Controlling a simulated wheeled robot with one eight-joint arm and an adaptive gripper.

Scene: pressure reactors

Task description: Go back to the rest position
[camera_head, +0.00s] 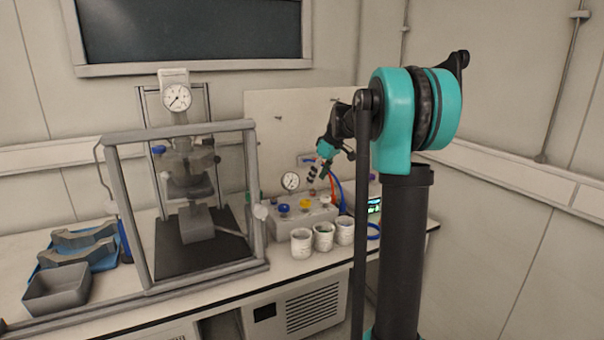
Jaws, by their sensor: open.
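My arm rises at the right of the head view, with a dark column and a teal shoulder joint. It reaches back and left over the bench. My gripper (318,175) is small in the view and points down behind the panel with the coloured knobs. It is open, and I see nothing held in it. Its fingertips are close to the hoses behind the panel; I cannot tell whether they touch anything.
A framed reactor stand (190,185) with a gauge (177,97) stands left of my arm. The grey knob panel (303,210) has a gauge (291,181) behind it. Several white cups (301,243) line the bench front. A grey bin (57,288) and blue tray (98,262) are far left.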

